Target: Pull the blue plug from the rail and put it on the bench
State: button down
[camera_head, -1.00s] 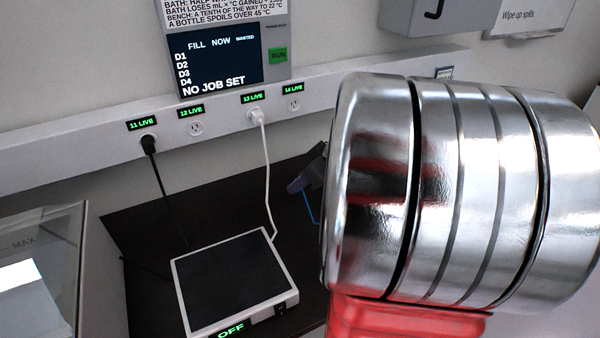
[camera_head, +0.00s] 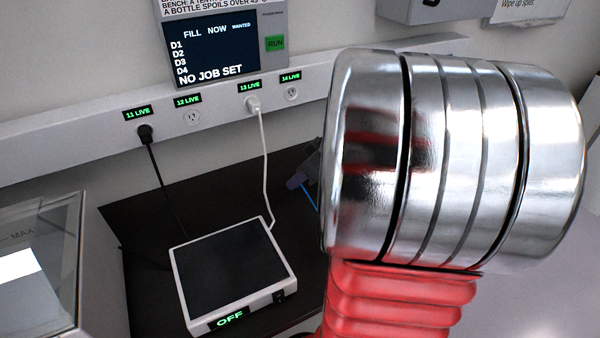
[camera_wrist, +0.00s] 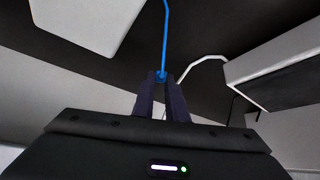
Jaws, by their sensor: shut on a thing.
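My gripper (camera_wrist: 162,92) points away from the wrist camera with its two dark fingers close together. It is shut on the blue plug (camera_wrist: 161,76), of which only a small blue part shows between the fingertips. The blue cord (camera_wrist: 165,35) runs up from there in the wrist view. In the head view my gripper (camera_head: 297,181) is partly behind my arm, over the dark bench (camera_head: 135,222) and apart from the wall rail (camera_head: 60,153). The blue cord (camera_head: 311,198) hangs down beside it. I cannot tell how high the plug is above the bench.
A black plug (camera_head: 145,133) sits at outlet 11 and a white plug (camera_head: 253,104) at outlet 13. Outlets 12 (camera_head: 192,118) and 14 (camera_head: 291,93) are empty. A flat device (camera_head: 232,270) reading OFF stands on the bench. A clear-walled bath (camera_head: 40,270) is at left.

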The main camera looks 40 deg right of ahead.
jog(key=shift+f, duration=1.85)
jog(key=c, duration=1.7)
grip_release()
jog(key=shift+s+r, duration=0.1)
jog(key=v, duration=1.3)
jog(key=shift+s+d+r, duration=0.1)
jog(key=shift+s+r, duration=0.05)
